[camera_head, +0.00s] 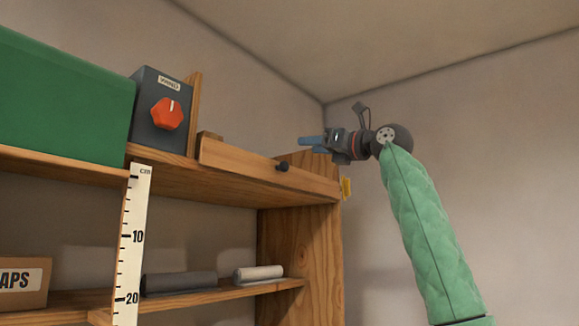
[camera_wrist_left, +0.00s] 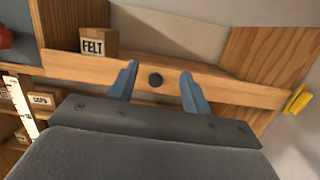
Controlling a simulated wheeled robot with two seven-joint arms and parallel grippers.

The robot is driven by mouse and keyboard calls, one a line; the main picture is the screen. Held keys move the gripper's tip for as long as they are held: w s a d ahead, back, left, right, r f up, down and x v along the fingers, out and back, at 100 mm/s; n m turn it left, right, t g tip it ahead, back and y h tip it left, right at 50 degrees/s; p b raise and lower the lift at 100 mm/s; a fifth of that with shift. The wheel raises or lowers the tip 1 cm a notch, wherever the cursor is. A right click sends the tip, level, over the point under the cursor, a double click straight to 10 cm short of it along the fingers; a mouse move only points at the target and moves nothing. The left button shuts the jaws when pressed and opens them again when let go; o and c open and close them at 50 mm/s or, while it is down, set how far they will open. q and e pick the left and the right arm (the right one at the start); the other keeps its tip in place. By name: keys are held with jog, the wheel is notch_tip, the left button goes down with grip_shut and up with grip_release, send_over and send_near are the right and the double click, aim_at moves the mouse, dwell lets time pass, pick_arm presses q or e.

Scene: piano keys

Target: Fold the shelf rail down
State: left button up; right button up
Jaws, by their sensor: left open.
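The shelf rail (camera_head: 240,164) is a wooden board standing along the front edge of the upper shelf, with a round dark knob (camera_head: 282,167) near its right part. My left gripper (camera_head: 308,141) is open, its blue fingers pointing left, and shows up and to the right of the knob in the head view. In the left wrist view the knob (camera_wrist_left: 155,80) appears between the two open fingers (camera_wrist_left: 158,88), with the rail (camera_wrist_left: 225,86) running across behind them. Nothing is held. I cannot tell the exact gap to the knob. My right gripper is not in view.
A dark box with an orange dial (camera_head: 167,113) and a green box (camera_head: 65,95) stand left on the upper shelf. A FELT box (camera_wrist_left: 97,44) sits behind the rail. A yellow piece (camera_head: 346,188) is at the shelf's right end. A ruler strip (camera_head: 131,240) hangs in front.

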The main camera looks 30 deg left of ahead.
aim_at(287, 166)
pick_arm(q)
jog(key=a+f+p, duration=0.1)
jog(key=a, duration=0.1)
jog(key=a+f+h+p, duration=0.1)
jog(key=a+p, duration=0.1)
jog(key=a, duration=0.1)
jog(key=a+f+h+p, duration=0.1)
jog(key=a, duration=0.1)
jog(key=shift+w+a+f+p, duration=0.25)
jog(key=shift+w+a+p, duration=0.1)
jog(key=shift+w, duration=0.05)
jog(key=shift+a+f, duration=0.15)
jog(key=shift+a, duration=0.15)
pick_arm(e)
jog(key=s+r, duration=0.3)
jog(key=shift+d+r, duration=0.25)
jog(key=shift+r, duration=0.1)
pick_arm(q)
jog(key=shift+d+n, duration=0.1)
jog(key=shift+n, duration=0.2)
jog(key=shift+c, duration=0.9)
jog(key=c, duration=0.8)
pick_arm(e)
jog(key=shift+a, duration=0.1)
